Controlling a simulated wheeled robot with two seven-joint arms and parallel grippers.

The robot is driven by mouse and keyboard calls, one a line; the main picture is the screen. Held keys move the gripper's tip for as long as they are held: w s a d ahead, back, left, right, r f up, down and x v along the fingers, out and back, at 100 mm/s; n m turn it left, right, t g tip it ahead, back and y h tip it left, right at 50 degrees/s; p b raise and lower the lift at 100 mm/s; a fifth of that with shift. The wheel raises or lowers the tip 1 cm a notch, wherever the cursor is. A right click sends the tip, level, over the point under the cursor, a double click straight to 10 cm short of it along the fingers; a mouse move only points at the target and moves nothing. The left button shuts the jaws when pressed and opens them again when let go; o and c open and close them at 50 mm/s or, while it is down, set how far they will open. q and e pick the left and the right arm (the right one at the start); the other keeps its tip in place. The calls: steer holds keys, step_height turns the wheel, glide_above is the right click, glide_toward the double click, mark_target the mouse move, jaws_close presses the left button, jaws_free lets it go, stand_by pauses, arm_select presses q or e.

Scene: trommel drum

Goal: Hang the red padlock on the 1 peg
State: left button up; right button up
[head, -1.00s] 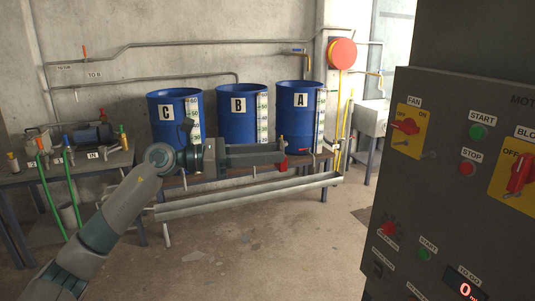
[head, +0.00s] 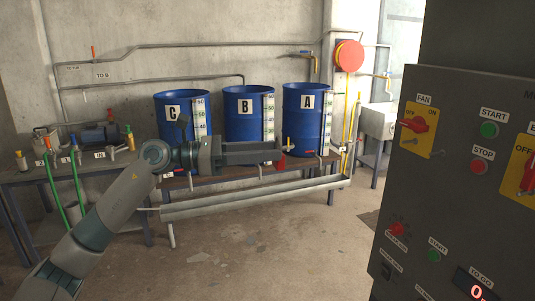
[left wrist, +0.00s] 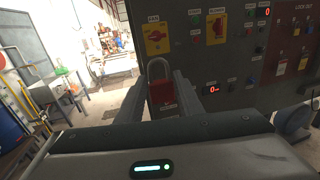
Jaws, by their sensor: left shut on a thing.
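My left gripper (head: 278,154) is stretched out in the head view, in front of the blue barrels. It is shut on the red padlock (head: 281,161), which shows small at its tip. In the left wrist view the padlock (left wrist: 164,98) sits upright between the two fingers, its grey shackle up and a pale label on its body. The 1 peg cannot be made out. A lock-out board with coloured items (left wrist: 284,66) shows at the right of the left wrist view, its numbers too small to read. My right gripper is not in view.
A dark control panel (head: 455,190) with switches and buttons stands close on the right. Blue barrels C (head: 181,125), B (head: 243,128) and A (head: 300,125) stand behind a metal trough (head: 250,197). The concrete floor in front is open.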

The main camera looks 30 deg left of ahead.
arm_select(q)
steer(key=shift+s+a, duration=0.15)
steer(key=shift+s, duration=0.05)
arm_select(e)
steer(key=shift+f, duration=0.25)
